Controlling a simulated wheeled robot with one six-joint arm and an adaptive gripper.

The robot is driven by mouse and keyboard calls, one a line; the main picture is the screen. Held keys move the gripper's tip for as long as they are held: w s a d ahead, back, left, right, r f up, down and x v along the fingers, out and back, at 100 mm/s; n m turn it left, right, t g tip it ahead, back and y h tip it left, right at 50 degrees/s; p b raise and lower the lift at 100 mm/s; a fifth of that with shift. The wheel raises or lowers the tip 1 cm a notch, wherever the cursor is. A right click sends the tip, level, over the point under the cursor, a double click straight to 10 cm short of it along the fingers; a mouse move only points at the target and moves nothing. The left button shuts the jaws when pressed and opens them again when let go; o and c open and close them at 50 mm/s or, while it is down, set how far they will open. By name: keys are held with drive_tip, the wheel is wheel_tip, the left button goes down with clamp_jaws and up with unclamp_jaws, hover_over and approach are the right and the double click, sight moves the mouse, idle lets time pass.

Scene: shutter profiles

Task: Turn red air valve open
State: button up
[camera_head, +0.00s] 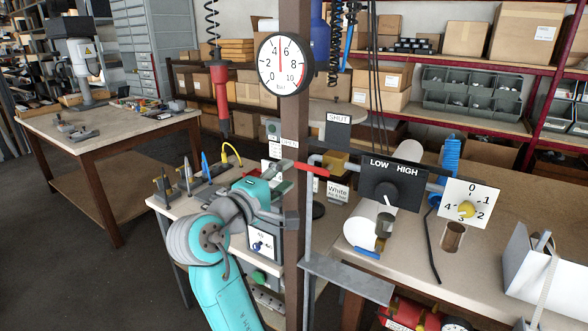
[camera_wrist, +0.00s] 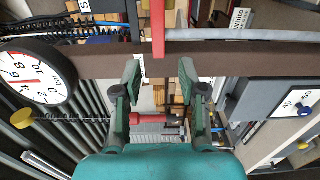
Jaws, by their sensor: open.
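The red air valve lever (camera_head: 311,169) reaches left from the grey pipe to the brown post in the head view. In the wrist view the red lever (camera_wrist: 158,30) comes down from the top edge and ends just ahead of the fingertips. My gripper (camera_wrist: 160,71) is open and empty, its two fingers on either side of the lever's line. I cannot tell the depth between them. In the head view the post partly hides my gripper. A SHUT sign (camera_head: 339,117) stands above and right of the lever. An OPEN sign (camera_head: 290,143) is partly cut off at the post.
The brown post (camera_head: 292,240) stands close beside my arm. A round pressure gauge (camera_head: 285,63) hangs on it, needle near 5. A LOW/HIGH dial panel (camera_head: 391,182) and a numbered yellow-knob panel (camera_head: 467,206) are to the right. A grey shelf plate (camera_head: 345,278) juts out below.

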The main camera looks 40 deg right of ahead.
drive_tip(key=v, duration=0.5)
drive_tip(key=shift+s+a, duration=0.1)
drive_tip(key=shift+a, duration=0.2)
drive_tip(key=shift+f, duration=0.1)
drive_tip(key=s+a+f+n+t+y, duration=0.2)
drive_tip(key=f+n+t+y, duration=0.15)
drive_tip(key=f, duration=0.95)
drive_tip(key=s+a+f+n+t+y, duration=0.1)
drive_tip(key=s+f+n+t+y, duration=0.3)
drive_tip(key=f, duration=1)
drive_tip(key=s+a+f+m+y, duration=0.2)
drive_tip(key=s+a+f+y, duration=0.15)
drive_tip(key=s+f, duration=0.45)
drive_tip(key=s+a+f+m+y, duration=0.25)
drive_tip(key=s+f+y, duration=0.2)
drive_tip(key=s, duration=0.65)
drive_tip(key=s+r+m, duration=0.3)
drive_tip(key=s, duration=0.5)
drive_tip(key=s+a+r+m+t+y, duration=0.1)
drive_tip(key=s+r+m, duration=0.2)
drive_tip(key=s, duration=0.6)
drive_tip(key=shift+r+m, duration=0.2)
drive_tip(key=shift+m, duration=0.4)
